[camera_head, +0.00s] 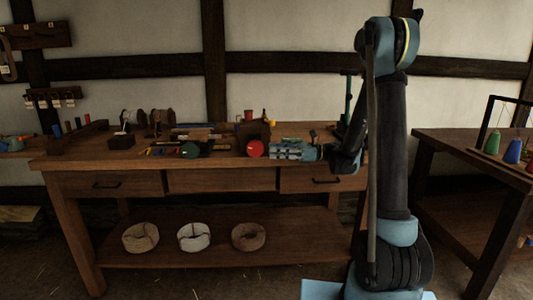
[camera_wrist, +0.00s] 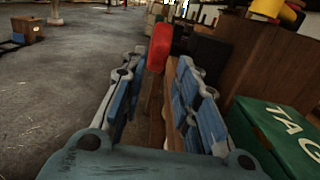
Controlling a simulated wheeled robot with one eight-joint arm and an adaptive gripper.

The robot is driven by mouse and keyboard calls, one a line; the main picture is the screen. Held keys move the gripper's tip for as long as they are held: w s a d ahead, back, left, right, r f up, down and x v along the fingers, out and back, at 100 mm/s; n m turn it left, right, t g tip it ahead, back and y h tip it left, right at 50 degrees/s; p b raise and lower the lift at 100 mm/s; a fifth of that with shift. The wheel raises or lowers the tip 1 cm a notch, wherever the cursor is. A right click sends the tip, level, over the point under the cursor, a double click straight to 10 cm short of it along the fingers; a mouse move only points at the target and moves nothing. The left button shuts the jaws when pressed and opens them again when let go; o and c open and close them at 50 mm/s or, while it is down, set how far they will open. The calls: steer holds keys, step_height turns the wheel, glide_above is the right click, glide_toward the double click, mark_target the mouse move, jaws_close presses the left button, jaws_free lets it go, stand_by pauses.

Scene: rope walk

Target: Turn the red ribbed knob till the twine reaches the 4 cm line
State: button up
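The red knob (camera_head: 255,148) faces out near the front edge of the workbench, on a dark wooden block. In the wrist view the red knob (camera_wrist: 159,46) shows ahead, near the fingertips and in line with the gap between them. My gripper (camera_head: 274,151) comes in from the right along the bench front. In the wrist view my gripper (camera_wrist: 157,68) is open, with blue pads on both sides of an empty gap. I cannot tell whether a finger touches the knob. The twine and the 4 cm line cannot be made out.
A green box with letters (camera_wrist: 280,140) lies close by my gripper's right finger. A green disc (camera_head: 190,150) and several small tools lie left of the knob on the workbench (camera_head: 110,165). Three coiled rings rest on the lower shelf. Open floor (camera_wrist: 60,100) lies in front.

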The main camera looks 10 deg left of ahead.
steer(key=shift+v, duration=1.95)
